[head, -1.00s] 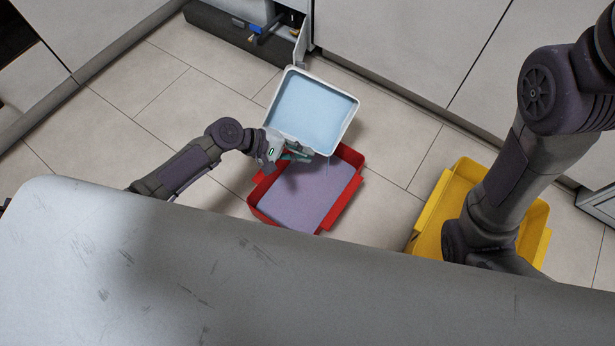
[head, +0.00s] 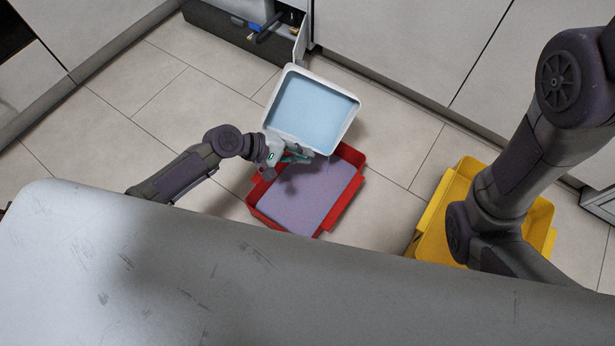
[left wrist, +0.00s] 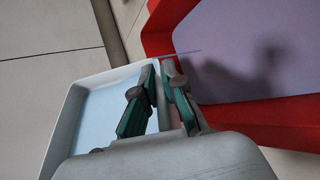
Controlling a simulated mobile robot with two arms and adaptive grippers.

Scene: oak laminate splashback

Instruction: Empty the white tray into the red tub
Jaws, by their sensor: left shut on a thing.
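The white tray (head: 352,118) holds a smooth light blue fill, and I cannot tell for sure that it is liquid. My left gripper (head: 300,157) is shut on the tray's near rim; the left wrist view shows its green fingers (left wrist: 160,95) clamped there. The tray is held above the floor, tilted, with its lower right corner over the red tub (head: 344,208). A thin blue streak (left wrist: 185,53) runs from beside the fingers across the tub. The tub's inside is flat purple, with a gripper shadow on it. My right gripper is not in view.
A yellow tub (head: 432,215) stands on the floor at right, partly behind my right arm. White cabinets (head: 400,45) line the back, with an open compartment (head: 290,20) behind the tray. Tiled floor (head: 215,90) is clear left of the tray.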

